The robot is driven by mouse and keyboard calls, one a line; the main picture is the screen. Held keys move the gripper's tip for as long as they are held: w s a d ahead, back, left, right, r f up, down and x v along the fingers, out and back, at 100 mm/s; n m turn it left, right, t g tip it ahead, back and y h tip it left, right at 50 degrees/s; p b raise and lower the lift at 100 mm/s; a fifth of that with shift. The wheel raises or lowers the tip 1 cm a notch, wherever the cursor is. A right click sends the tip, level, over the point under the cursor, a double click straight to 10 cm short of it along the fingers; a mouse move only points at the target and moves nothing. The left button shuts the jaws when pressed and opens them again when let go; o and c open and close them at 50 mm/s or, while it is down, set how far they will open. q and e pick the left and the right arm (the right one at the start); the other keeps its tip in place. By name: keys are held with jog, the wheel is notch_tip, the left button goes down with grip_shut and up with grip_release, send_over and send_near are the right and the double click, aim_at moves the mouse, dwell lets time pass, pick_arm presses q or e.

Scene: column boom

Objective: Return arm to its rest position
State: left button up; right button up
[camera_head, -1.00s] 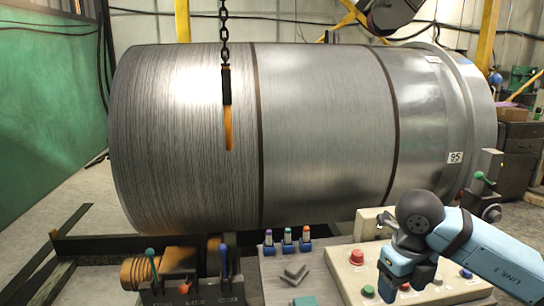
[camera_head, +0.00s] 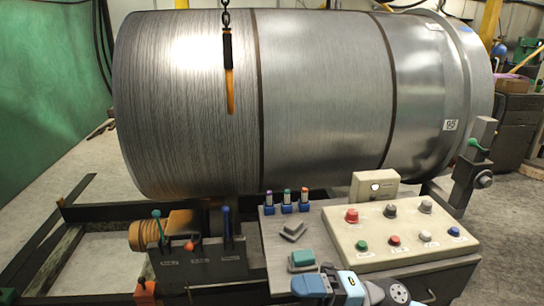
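My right arm shows only at the bottom edge, as light blue links and grey joints low in front of the control console (camera_head: 400,262). A dark part (camera_head: 329,272) beside the blue links may belong to my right gripper; its fingers are not clear, so I cannot tell whether it is open or shut. No held object shows there. My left gripper is not in view.
A large metal drum (camera_head: 320,100) lies behind the console, with an orange-tipped chain pendant (camera_head: 229,80) hanging before it. A lever box (camera_head: 197,262) stands at left. A teal block (camera_head: 303,258) and several coloured-top pegs (camera_head: 287,203) sit left of the buttons.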

jog(key=w+d+f+m+t+h, duration=0.2)
jog(key=d+f+m+t+h, duration=0.25)
jog(key=m+t, duration=0.65)
jog(key=w+d+f+m+t+h, duration=0.2)
jog(key=d+f+m+t+h, duration=0.3)
jog(key=m+t, duration=0.6)
jog(key=s+d+f+m+g+h, duration=0.25)
jog(key=s+f+m+g, duration=0.3)
jog(key=f, duration=0.45)
jog(key=s+d+f+m+g+h, duration=0.2)
jog(key=s+f+m+g+h, duration=0.35)
jog(key=f, duration=0.55)
pick_arm(q)
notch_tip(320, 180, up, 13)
jog(key=p, duration=1.5)
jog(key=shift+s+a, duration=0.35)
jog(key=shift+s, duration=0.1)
pick_arm(e)
jog(key=s+d+r+t, duration=0.1)
jog(key=s+r+t, duration=0.1)
jog(key=r, duration=1)
jog(key=shift+s+r+y, duration=0.35)
jog(key=shift+s+y, duration=0.1)
jog(key=shift+s, duration=0.15)
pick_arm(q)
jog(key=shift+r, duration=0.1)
pick_arm(e)
jog(key=shift+d, duration=0.1)
